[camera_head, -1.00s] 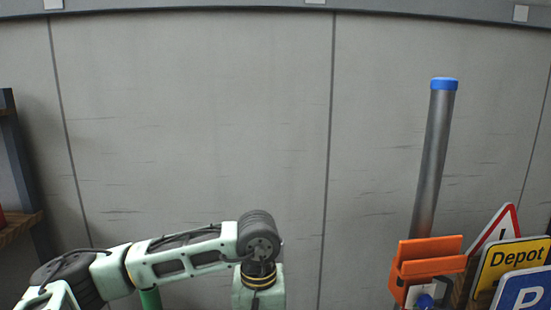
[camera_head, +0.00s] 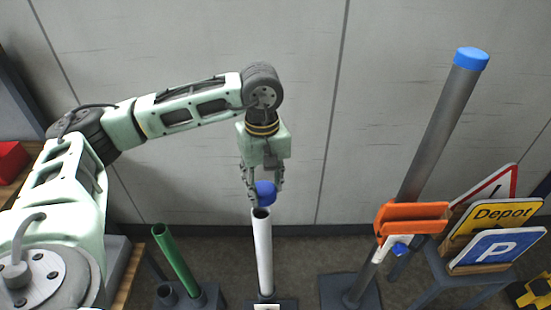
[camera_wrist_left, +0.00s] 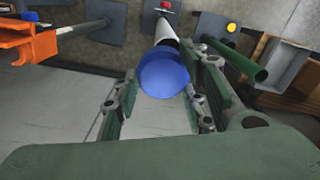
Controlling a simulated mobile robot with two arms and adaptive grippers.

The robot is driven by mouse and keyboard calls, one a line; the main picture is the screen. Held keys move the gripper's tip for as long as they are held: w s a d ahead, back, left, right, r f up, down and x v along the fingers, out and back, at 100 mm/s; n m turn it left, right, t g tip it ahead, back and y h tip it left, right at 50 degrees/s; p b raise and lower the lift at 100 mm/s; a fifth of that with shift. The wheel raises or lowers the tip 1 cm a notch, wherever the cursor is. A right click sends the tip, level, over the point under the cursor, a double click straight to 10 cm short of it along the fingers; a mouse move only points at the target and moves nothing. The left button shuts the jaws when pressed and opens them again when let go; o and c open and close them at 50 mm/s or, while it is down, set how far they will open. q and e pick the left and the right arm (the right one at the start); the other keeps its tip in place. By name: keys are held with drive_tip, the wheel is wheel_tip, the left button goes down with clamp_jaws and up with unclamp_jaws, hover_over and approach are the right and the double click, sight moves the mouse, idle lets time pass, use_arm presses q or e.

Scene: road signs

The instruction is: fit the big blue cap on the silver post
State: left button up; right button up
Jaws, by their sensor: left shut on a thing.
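The tall silver post (camera_head: 438,127) stands at the right, leaning in the picture, with a blue cap (camera_head: 471,58) seated on its top end. My left gripper (camera_head: 264,190) is shut on another blue cap (camera_head: 266,193), above and just behind the open top of a white post (camera_head: 263,250). In the left wrist view this held cap (camera_wrist_left: 163,74) sits between the fingers and hides part of the white post (camera_wrist_left: 166,34). I cannot tell whether cap and white post touch. The silver post (camera_wrist_left: 82,30) also shows there at upper left. My right gripper is not in view.
An orange bracket (camera_head: 410,217) is on the silver post. A green post (camera_head: 175,259) stands left of the white one. Several signs, including Depot (camera_head: 500,212) and a blue P sign (camera_head: 497,248), stand in a rack at right. A red box (camera_head: 12,160) is at far left.

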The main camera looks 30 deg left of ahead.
sight(262, 211)
use_arm(q)
drive_tip(key=shift+s, duration=1.05)
drive_tip(key=shift+f+b, duration=0.3)
drive_tip(key=shift+f, duration=0.05)
drive_tip(key=f, duration=0.1)
drive_tip(key=w+f, duration=0.1)
drive_tip(key=shift+f+b, duration=0.35)
drive_tip(key=shift+b, duration=0.05)
drive_tip(key=shift+f, duration=0.35)
drive_tip(key=shift+s+f+b, duration=0.15)
drive_tip(key=shift+f+b, duration=0.15)
drive_tip(key=shift+f, duration=0.05)
drive_tip(key=shift+s+f+b, duration=0.15)
drive_tip(key=shift+f+b, duration=0.5)
drive_tip(key=shift+b, duration=0.1)
drive_tip(key=shift+w+f, duration=0.2)
drive_tip(key=shift+f, duration=0.05)
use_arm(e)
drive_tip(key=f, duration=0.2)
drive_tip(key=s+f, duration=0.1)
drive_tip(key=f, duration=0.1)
use_arm(q)
drive_tip(key=shift+s, duration=0.1)
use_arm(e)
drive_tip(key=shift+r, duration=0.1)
use_arm(q)
drive_tip(key=shift+f+b, duration=0.2)
drive_tip(key=shift+b, duration=0.45)
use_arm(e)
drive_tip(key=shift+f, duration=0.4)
